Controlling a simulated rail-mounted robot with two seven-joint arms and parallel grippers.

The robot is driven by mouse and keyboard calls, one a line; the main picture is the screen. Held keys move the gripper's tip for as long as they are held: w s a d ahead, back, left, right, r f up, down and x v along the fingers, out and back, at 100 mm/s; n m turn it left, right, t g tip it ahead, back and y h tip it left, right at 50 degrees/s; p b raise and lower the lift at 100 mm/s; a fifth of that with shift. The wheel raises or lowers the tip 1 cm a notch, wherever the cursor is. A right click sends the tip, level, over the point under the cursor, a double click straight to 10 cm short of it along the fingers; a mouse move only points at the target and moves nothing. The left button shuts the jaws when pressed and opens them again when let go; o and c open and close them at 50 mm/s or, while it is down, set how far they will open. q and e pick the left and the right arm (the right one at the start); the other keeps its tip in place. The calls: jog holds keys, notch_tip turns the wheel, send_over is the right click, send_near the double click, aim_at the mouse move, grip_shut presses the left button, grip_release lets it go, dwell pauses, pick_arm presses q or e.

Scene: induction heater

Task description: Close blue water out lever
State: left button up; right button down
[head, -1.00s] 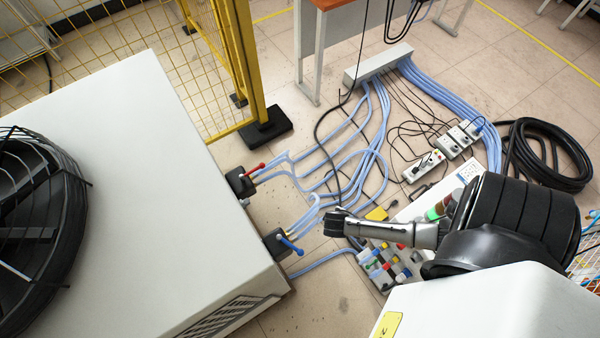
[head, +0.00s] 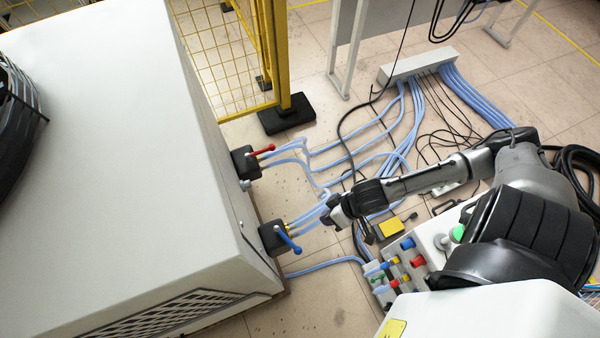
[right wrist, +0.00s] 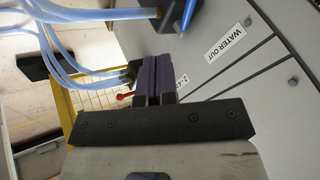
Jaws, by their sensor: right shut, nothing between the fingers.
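The blue lever (head: 288,239) sits on a black valve block (head: 271,237) at the right side of the large white cabinet, slanting down and right. In the right wrist view the blue lever (right wrist: 188,14) is at the top edge, partly cut off, near the "WATER OUT" label (right wrist: 228,40). My right gripper (head: 334,212) is to the right of the blue lever in the head view, apart from it. Its fingers (right wrist: 160,78) are shut together with nothing between them. My left gripper is not in view.
A red lever (head: 262,151) is on another black valve block (head: 245,162) farther back. Light blue hoses (head: 330,268) run from the valves across the floor. A yellow mesh fence (head: 283,60) stands behind. A control panel with coloured buttons (head: 418,260) lies below my right arm.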

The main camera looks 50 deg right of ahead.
aim_at(288, 240)
jog(key=w+a+f+b, duration=0.4)
jog(key=a+f, duration=0.3)
jog(key=f, duration=0.2)
jog(key=shift+w+a+m+b, duration=0.35)
jog(key=shift+a+m+b, duration=0.05)
jog(key=shift+b, duration=0.4)
